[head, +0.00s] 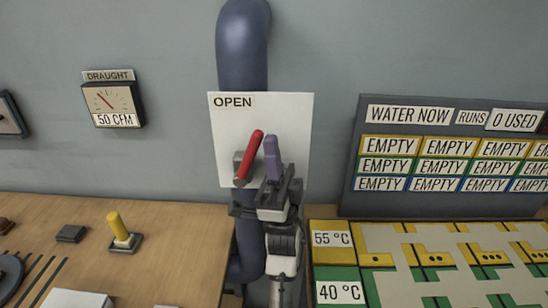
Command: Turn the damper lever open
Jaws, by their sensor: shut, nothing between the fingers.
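The red damper lever (252,154) stands on a white plate (290,110) on a dark blue duct. It points up and leans a little to the right from a grey pivot block (241,167). An OPEN label (233,102) is at the plate's upper left. My gripper (271,144) is in front of the plate, just right of the lever. Its purple-grey fingers point up and are shut with nothing between them. I cannot tell whether they touch the lever. My gripper hides the plate's lower right part.
A draught gauge (112,105) on the wall reads 50 CFM. A wooden bench (170,240) at left carries a yellow lever (117,226). At right are a WATER NOW board (350,196) and a coloured tray with 55 °C (333,239) and 40 °C labels.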

